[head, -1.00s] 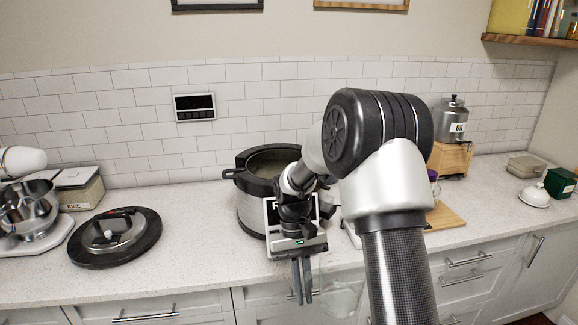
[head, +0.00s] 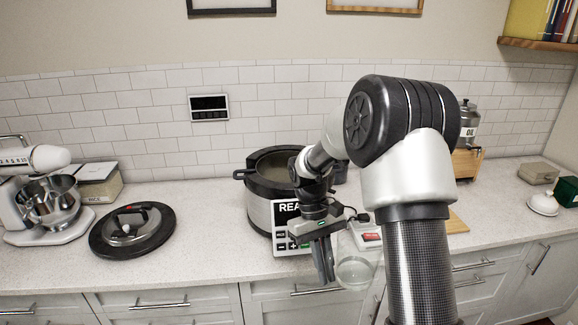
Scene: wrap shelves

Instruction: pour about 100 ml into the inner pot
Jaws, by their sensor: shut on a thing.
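The pressure cooker (head: 257,212) stands on the counter with its lid off. Its dark inner pot (head: 272,165) is open at the top; my arm hides its right side. My gripper (head: 327,262) points down in front of the cooker. It is shut on a clear glass jug (head: 356,272) that hangs just right of the fingers, in front of the counter edge. The jug looks upright and holds some clear liquid; its level cannot be read. The jug is apart from the pot, lower and nearer to me.
The cooker lid (head: 132,230) lies on the counter at the left. A stand mixer (head: 40,200) and a rice box (head: 98,184) are farther left. An oil dispenser (head: 467,132) stands at the back right. A red-topped item (head: 371,238) sits behind the jug.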

